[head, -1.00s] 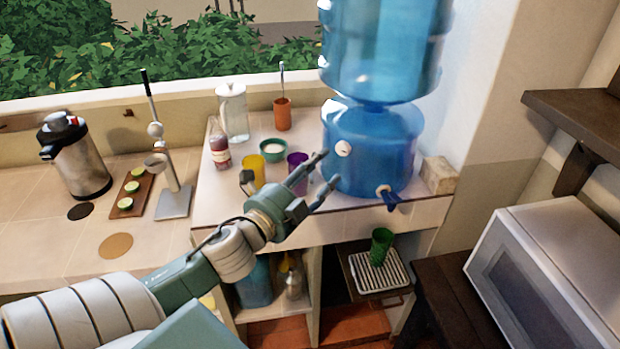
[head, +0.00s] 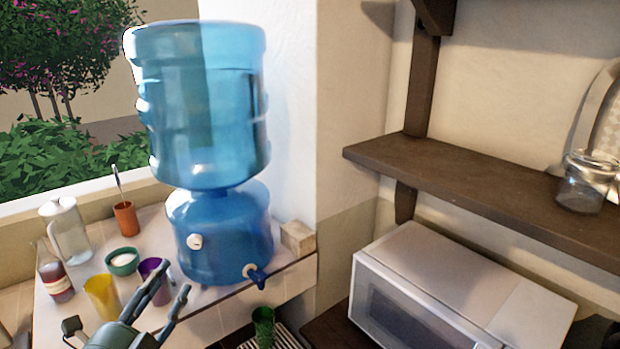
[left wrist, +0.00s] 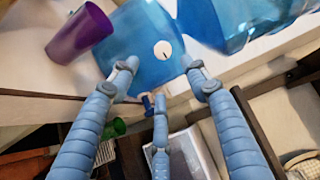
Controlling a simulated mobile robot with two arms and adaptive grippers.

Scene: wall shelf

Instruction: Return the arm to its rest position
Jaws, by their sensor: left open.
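My left gripper (head: 172,282) is at the lower left of the head view, by the counter's front edge. Its fingers are apart with nothing between them. In the left wrist view the fingers (left wrist: 160,72) are also spread and empty, with the blue water dispenser's base (left wrist: 143,40) beyond them. In the head view the blue dispenser (head: 215,235) stands behind and right of the gripper. A purple cup (head: 153,268) is just behind the fingers and partly hidden by them. My right gripper is not in view.
A yellow cup (head: 101,296), a teal bowl (head: 122,262), a bottle (head: 57,282) and a glass pitcher (head: 68,235) stand on the counter. A green cup (head: 263,325) is below the counter edge. A microwave (head: 440,290) and a dark wall shelf (head: 470,190) holding a jar (head: 583,185) are right.

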